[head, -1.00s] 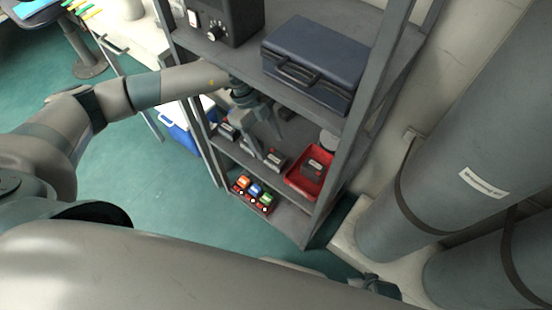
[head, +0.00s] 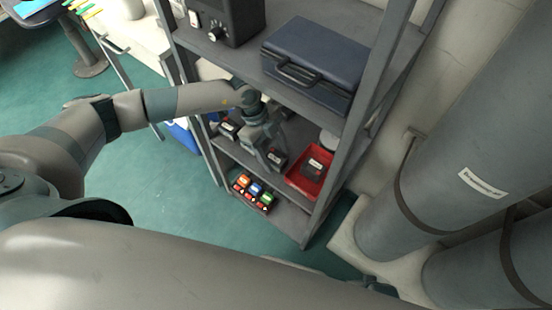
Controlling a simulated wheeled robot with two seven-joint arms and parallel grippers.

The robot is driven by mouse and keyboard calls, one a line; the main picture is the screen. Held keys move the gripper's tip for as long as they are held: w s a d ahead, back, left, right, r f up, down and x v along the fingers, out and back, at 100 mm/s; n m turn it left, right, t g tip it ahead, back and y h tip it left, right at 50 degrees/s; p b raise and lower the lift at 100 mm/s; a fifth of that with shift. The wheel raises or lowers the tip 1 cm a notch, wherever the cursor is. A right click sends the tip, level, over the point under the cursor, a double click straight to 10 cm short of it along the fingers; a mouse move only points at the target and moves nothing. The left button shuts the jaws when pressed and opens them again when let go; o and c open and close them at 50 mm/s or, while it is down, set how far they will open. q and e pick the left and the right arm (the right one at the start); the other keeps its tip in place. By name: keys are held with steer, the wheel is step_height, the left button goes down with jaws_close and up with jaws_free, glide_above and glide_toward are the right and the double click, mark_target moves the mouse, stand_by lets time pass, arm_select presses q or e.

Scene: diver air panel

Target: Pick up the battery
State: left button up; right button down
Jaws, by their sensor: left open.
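Several dark batteries with red parts are on the middle shelf of the grey rack. One battery (head: 277,160) is right at my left gripper, partly hidden by it. Another battery (head: 229,129) stands to the left, and a third battery (head: 314,166) lies in a red tray (head: 297,179). My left gripper (head: 267,155) is open and points down into the shelf space. I cannot tell whether its fingers touch or straddle the nearest battery. What looks like part of my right gripper (head: 374,286) shows at the bottom edge, mostly hidden.
The rack's upper shelf holds a blue case (head: 312,65) and a black box with a knob (head: 225,20), close above my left wrist. The lower shelf has a red holder with several coloured items (head: 254,191). Rack posts flank the opening. Large grey cylinders (head: 440,180) stand right.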

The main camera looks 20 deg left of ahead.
arm_select(q)
steer(key=shift+d+f, duration=0.15)
steer(key=shift+f, duration=0.35)
arm_select(e)
steer(key=shift+w+r, duration=0.25)
steer(key=shift+w, duration=0.25)
